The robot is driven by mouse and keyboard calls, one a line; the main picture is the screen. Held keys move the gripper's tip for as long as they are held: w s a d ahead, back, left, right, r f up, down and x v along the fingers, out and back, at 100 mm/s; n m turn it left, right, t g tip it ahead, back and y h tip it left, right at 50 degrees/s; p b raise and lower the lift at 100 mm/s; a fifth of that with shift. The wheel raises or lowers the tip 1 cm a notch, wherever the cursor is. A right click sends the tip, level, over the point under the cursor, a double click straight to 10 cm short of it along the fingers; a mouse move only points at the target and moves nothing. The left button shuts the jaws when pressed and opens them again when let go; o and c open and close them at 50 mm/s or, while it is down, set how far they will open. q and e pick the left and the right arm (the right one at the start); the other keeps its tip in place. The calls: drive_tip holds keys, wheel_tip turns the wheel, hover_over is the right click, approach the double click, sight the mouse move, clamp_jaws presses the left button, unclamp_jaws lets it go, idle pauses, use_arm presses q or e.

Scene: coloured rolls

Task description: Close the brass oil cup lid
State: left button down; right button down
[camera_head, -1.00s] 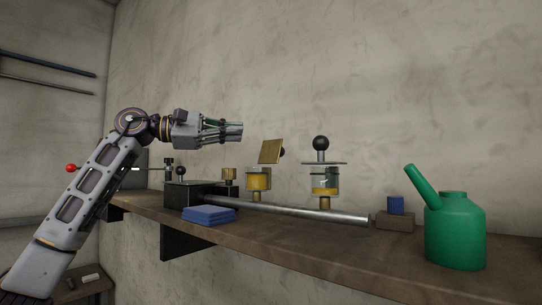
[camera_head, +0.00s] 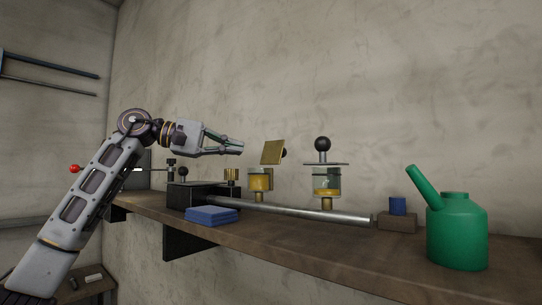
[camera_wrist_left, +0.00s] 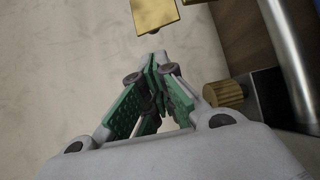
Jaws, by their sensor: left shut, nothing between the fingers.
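In the left wrist view the lid (camera_wrist_left: 155,14) shows at the top, beyond the fingertips. My left gripper (camera_head: 241,147) is shut and empty, to the left of the lid and apart from it, at about the lid's height. The gripper's green-padded fingers (camera_wrist_left: 155,66) meet in the left wrist view. My right gripper is not in view.
A second glass oil cup (camera_head: 327,181) with a flat top and black knob stands to the right. A green oil can (camera_head: 457,232) stands at the shelf's right. A folded blue cloth (camera_head: 211,215) lies at the front edge. A small brass fitting (camera_head: 232,175) stands left of the cup.

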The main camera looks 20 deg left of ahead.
sight(271, 153)
use_arm(q)
drive_tip(key=shift+d, duration=0.1)
